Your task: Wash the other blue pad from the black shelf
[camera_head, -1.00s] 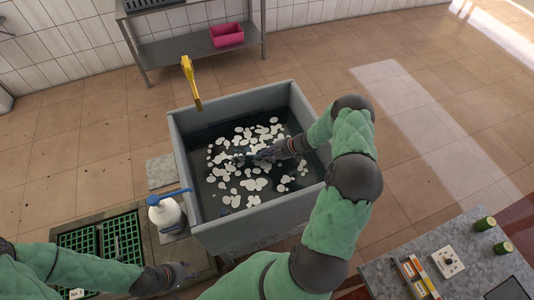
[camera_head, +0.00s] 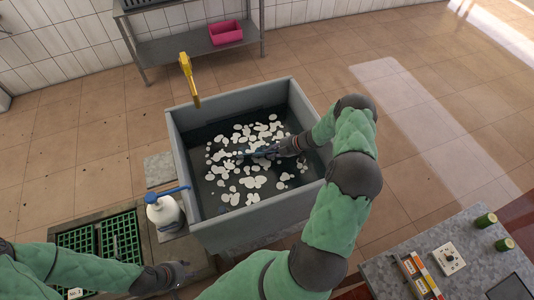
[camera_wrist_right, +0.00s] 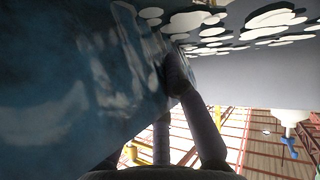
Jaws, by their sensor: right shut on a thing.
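The blue pad (camera_wrist_right: 70,80) fills the left of the right wrist view, close to the fingers. In the head view only a small bluish strip of it (camera_head: 257,153) shows among the foam. My right gripper (camera_head: 266,152) reaches into the grey sink (camera_head: 183,165) from the right, at the foam-covered water (camera_head: 215,200). It is shut on the blue pad; its dark fingers (camera_wrist_right: 178,80) show against the pad. My left gripper (camera_head: 183,274) is low at the left, below the white bottle, away from the sink; its finger opening is unclear.
A yellow faucet (camera_head: 189,78) rises behind the sink. A white bottle with blue pump (camera_head: 163,211) stands at its left, near green grates (camera_head: 120,236). A pink bin (camera_head: 225,33) sits on the back rack. A grey table (camera_head: 455,285) with small items is at lower right.

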